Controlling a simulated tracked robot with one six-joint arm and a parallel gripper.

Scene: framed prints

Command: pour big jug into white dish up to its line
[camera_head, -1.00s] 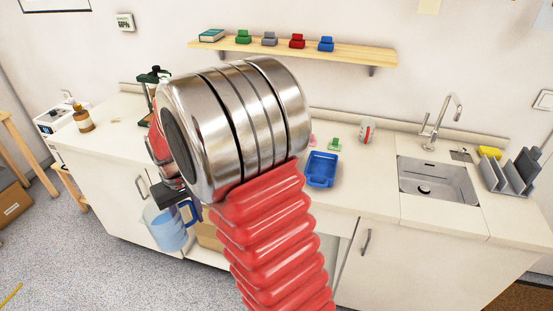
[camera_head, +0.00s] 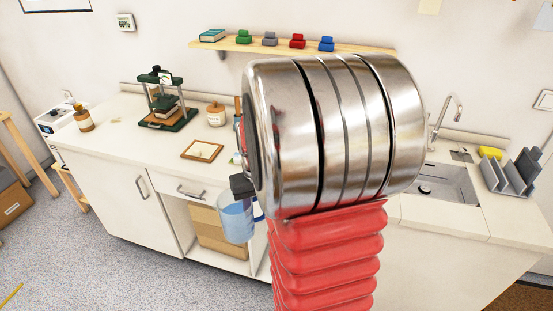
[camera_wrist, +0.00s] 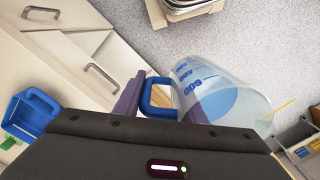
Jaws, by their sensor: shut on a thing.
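The big jug (camera_head: 236,222) is clear, with blue liquid inside. It hangs in front of the counter's open shelf, off the worktop. My gripper (camera_head: 242,187) is above it, partly hidden by my arm. In the wrist view my gripper (camera_wrist: 160,102) is shut on the jug's blue handle. There the jug (camera_wrist: 245,88) shows blue number marks and looks tilted in the picture.
The sink (camera_head: 445,184) and grey rack (camera_head: 515,172) are at right.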

